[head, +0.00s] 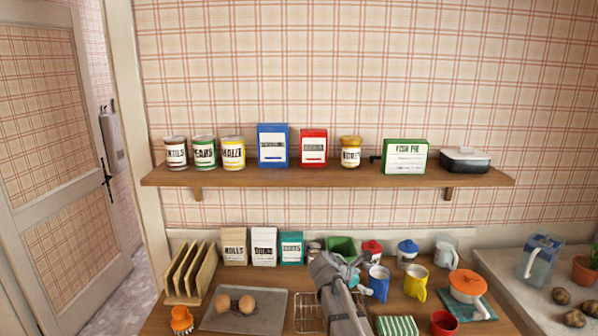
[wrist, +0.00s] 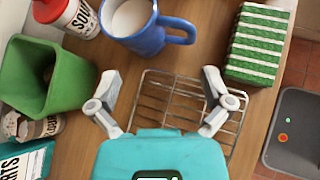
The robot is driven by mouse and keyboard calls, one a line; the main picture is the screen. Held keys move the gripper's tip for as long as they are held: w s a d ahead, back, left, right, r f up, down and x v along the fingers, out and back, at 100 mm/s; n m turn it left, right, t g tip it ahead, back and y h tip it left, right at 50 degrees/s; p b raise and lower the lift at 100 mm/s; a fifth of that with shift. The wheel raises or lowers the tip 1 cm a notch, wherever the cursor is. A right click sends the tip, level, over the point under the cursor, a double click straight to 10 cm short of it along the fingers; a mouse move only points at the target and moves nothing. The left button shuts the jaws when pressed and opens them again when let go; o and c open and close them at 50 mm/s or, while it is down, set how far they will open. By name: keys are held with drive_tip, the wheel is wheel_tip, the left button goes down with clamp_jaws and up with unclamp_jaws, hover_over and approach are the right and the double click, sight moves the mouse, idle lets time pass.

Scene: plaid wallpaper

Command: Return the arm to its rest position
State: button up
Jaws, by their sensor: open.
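My gripper (head: 352,264) shows in the head view at the end of my grey arm, low over the middle of the wooden counter (head: 400,318). In the wrist view my gripper (wrist: 161,77) has its two fingers spread wide, with nothing between them. It is above the counter, over the edge of a wire rack (wrist: 170,92). A blue mug (wrist: 130,22) with a pale inside stands beyond the fingertips. The arm hides part of the wire rack (head: 306,310) in the head view.
A loaded shelf (head: 330,177) runs above.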

drive_tip(key=s+f+m+g+y, duration=0.1)
drive_tip(key=s+m, duration=0.2)
drive_tip(key=s, duration=0.1)
drive_tip(key=s+f+m+g+y, duration=0.1)
drive_tip(key=s+f+m+y, duration=0.1)
drive_tip(key=s+m, duration=0.2)
drive_tip(key=s+f+m+y, duration=0.1)
drive_tip(key=s+f+m, duration=0.1)
drive_tip(key=s+m, duration=0.1)
drive_tip(key=shift+s+d+f+g, duration=0.15)
drive_tip(key=shift+s+d+g, duration=0.2)
drive_tip(key=shift+s+g, duration=0.1)
drive_tip(key=s+a+f+m+g+y, duration=0.2)
drive_tip(key=s+m+y, duration=0.3)
drive_tip(key=s+m, duration=0.5)
drive_tip(key=shift+s+a+m, duration=0.3)
drive_tip(key=shift+a, duration=0.35)
